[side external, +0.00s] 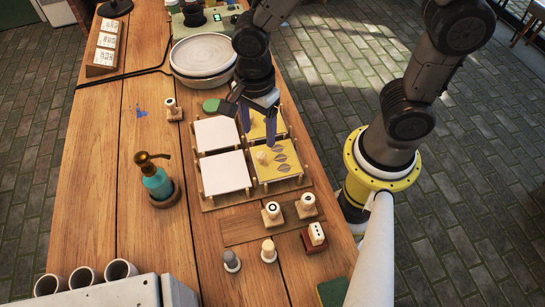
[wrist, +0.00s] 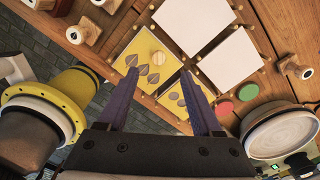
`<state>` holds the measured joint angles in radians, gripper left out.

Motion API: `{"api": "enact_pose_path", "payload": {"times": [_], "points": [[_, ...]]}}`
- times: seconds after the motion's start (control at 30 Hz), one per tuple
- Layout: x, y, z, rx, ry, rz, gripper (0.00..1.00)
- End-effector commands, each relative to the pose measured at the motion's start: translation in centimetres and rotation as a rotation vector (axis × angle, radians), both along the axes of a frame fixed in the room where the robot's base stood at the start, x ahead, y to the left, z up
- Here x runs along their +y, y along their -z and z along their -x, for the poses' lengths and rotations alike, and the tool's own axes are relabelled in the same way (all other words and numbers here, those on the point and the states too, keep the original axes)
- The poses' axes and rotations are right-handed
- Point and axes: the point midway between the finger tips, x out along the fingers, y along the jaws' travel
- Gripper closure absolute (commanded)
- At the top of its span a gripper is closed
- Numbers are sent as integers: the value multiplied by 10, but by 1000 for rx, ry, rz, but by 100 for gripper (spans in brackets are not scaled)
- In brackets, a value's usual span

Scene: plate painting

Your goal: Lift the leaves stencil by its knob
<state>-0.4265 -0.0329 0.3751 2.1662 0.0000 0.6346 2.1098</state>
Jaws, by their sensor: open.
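The leaves stencil (side external: 289,174) is a yellow square with several grey leaf shapes, lying in the front right place of a wooden rack (side external: 208,207). Its pale round knob (side external: 262,157) stands near its left side. In the wrist view the leaves stencil (wrist: 128,66) and its knob (wrist: 160,58) show between and beyond the fingertips. My gripper (side external: 259,137) points down with its purple fingers apart, above the back right yellow stencil and just behind the leaves stencil. It is empty in the wrist view (wrist: 159,74) too. No contact with the knob shows.
Another yellow stencil (side external: 257,131) lies behind, partly hidden by my fingers. Two white squares (side external: 225,173) fill the rack's left side. Wooden stamps (side external: 272,213) stand in front. A teal spray bottle (side external: 155,180) is at left, a round wheel (side external: 203,55) behind.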

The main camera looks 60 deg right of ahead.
Motion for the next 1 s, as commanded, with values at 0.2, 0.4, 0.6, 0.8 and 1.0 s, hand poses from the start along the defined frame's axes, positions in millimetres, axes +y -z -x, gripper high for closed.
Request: {"api": "enact_pose_path", "payload": {"times": [0.2, 0.4, 0.6, 0.8, 1.0], "points": [[-1, 34, 1, 3, 0, 2, 33], [-1, 46, 1, 0, 0, 0, 33], [-1, 74, 3, 4, 0, 2, 33], [0, 93, 2, 1, 0, 1, 33], [0, 94, 1, -2, 0, -1, 33]]}}
